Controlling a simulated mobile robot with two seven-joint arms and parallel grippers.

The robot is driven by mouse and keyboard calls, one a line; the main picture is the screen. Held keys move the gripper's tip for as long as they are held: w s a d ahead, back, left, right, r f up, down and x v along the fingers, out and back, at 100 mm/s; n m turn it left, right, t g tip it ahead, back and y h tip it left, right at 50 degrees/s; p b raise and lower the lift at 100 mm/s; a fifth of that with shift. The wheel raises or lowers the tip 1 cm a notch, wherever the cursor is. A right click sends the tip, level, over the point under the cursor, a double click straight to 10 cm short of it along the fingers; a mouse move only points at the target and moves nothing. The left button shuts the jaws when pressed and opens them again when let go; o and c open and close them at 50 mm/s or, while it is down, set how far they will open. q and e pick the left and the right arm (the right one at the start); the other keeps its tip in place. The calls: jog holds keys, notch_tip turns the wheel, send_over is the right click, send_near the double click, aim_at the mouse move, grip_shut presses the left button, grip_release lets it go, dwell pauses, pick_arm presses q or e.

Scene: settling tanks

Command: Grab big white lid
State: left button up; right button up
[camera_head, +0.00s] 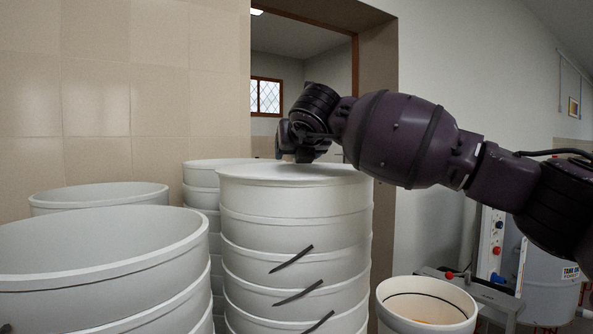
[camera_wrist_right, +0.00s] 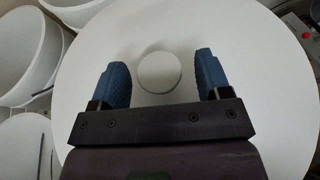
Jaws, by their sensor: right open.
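The big white lid (camera_head: 290,173) lies flat on top of a stack of white tubs in the middle of the head view. In the right wrist view the lid (camera_wrist_right: 245,120) fills most of the picture, with a round white knob (camera_wrist_right: 159,72) at its centre. My right gripper (camera_wrist_right: 160,80) is open above the lid, its two blue fingers on either side of the knob with gaps to it. In the head view my right gripper (camera_head: 298,155) is low over the lid and partly hidden by its own wrist. My left gripper is not in view.
The stack of white tubs (camera_head: 290,232) bears the lid. Open white tubs (camera_head: 100,245) stand close at the left, and more stacks stand behind. A smaller white bucket (camera_head: 425,308) stands at lower right. A doorway (camera_head: 325,50) opens behind the stack.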

jog(key=shift+c, duration=0.5)
jog(key=c, duration=1)
jog(key=shift+r, duration=0.1)
